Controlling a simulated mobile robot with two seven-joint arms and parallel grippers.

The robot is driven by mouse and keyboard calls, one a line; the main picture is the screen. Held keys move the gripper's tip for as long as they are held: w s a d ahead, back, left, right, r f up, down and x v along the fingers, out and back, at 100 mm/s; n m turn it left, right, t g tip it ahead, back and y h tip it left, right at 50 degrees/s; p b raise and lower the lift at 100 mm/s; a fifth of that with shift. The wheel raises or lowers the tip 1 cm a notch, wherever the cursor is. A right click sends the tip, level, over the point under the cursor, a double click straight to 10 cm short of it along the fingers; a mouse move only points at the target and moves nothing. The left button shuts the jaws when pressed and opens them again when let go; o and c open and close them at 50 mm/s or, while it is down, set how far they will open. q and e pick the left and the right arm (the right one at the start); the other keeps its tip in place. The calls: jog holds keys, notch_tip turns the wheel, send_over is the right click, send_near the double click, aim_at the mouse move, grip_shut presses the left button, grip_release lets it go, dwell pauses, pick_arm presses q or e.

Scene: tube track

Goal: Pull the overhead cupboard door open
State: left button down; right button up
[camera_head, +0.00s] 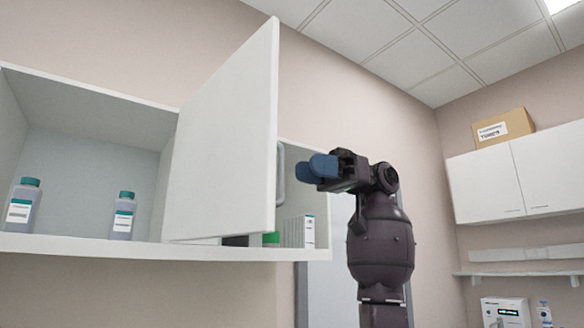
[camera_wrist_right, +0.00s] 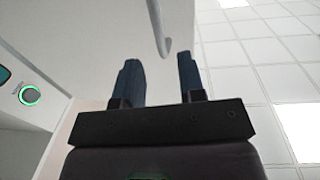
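The overhead cupboard door (camera_head: 228,135) is a white panel that stands swung out from the cupboard (camera_head: 100,248). Its grey bar handle (camera_head: 281,165) is on the door's right side in the head view. My right gripper (camera_head: 318,168) is just right of the handle, apart from it. In the right wrist view the gripper (camera_wrist_right: 161,68) has its two blue fingers spread with nothing between them. The handle (camera_wrist_right: 158,28) shows there beyond the fingertips, roughly in line with the gap. My left gripper is not in view.
Two bottles with teal caps (camera_head: 22,205) (camera_head: 122,215) stand in the open left part of the cupboard. White boxes (camera_head: 300,232) and a green item (camera_head: 271,239) sit right of the door. A closed wall cupboard (camera_head: 485,187) with a cardboard box (camera_head: 503,128) hangs at right.

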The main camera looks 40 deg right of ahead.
jog(key=v, duration=0.4)
jog(key=shift+d, duration=0.2)
jog(key=shift+r, duration=0.15)
dwell(0.3)
